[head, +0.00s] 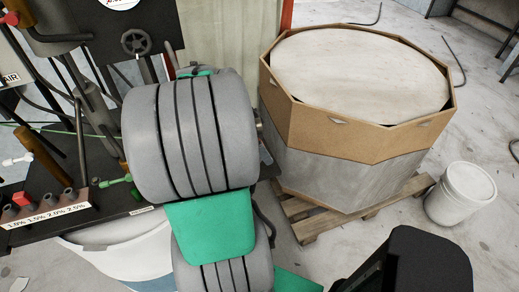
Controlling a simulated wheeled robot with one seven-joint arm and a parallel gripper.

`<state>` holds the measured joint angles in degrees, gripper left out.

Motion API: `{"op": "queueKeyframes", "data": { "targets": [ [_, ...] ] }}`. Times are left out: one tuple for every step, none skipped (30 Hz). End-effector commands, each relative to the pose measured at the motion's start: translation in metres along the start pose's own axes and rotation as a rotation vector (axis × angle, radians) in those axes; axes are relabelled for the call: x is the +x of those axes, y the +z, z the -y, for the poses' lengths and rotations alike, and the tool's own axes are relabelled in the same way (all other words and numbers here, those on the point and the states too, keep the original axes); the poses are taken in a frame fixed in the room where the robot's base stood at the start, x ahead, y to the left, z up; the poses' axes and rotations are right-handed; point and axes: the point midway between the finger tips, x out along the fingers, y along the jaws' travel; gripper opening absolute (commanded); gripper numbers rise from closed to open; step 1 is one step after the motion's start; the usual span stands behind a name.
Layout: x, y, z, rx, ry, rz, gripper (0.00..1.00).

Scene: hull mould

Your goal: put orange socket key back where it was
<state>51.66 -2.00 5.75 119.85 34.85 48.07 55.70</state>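I cannot make out an orange socket key in the head view. A small rack (50,213) at the lower left carries labels from 1.0% to 2.5%.
A dark machine stand with hoses, a handwheel (135,41) and a green-handled valve (115,181) stands at left. A white tub (120,256) is below. An octagonal drum (330,130) sits on a wooden pallet (325,222). A white bucket (461,194) is at right.

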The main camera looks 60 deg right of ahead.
Motion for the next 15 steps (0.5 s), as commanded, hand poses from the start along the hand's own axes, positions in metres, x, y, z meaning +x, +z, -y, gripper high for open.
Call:
{"op": "queueKeyframes", "data": {
  "targets": [
    [0.005, 0.001, 0.004, 0.0, 0.003, 0.001, 0.46],
    [0.009, 0.001, 0.006, 0.0, 0.003, 0.002, 0.46],
    [0.015, 0.004, 0.005, -0.002, 0.005, 0.001, 0.46],
    [0.02, 0.006, 0.005, -0.002, 0.005, 0.002, 0.46],
    [0.024, 0.008, 0.005, -0.002, 0.005, 0.002, 0.46],
    [0.029, 0.01, 0.005, -0.001, 0.003, 0.001, 0.46],
    [0.032, 0.011, 0.005, -0.002, 0.003, 0.002, 0.46],
    [0.034, 0.012, 0.005, -0.001, 0.001, 0.001, 0.46],
    [0.036, 0.013, 0.006, -0.001, -0.001, 0.001, 0.46],
    [0.036, 0.013, 0.006, 0.0, -0.001, 0.001, 0.46],
    [0.036, 0.013, 0.006, 0.0, -0.001, 0.001, 0.46],
    [0.036, 0.013, 0.006, 0.0, -0.001, 0.001, 0.46],
    [0.036, 0.013, 0.006, 0.0, -0.001, 0.001, 0.46],
    [0.036, 0.013, 0.006, 0.0, -0.001, 0.001, 0.46],
    [0.037, 0.013, 0.006, -0.001, -0.001, 0.001, 0.46]
  ]
}}
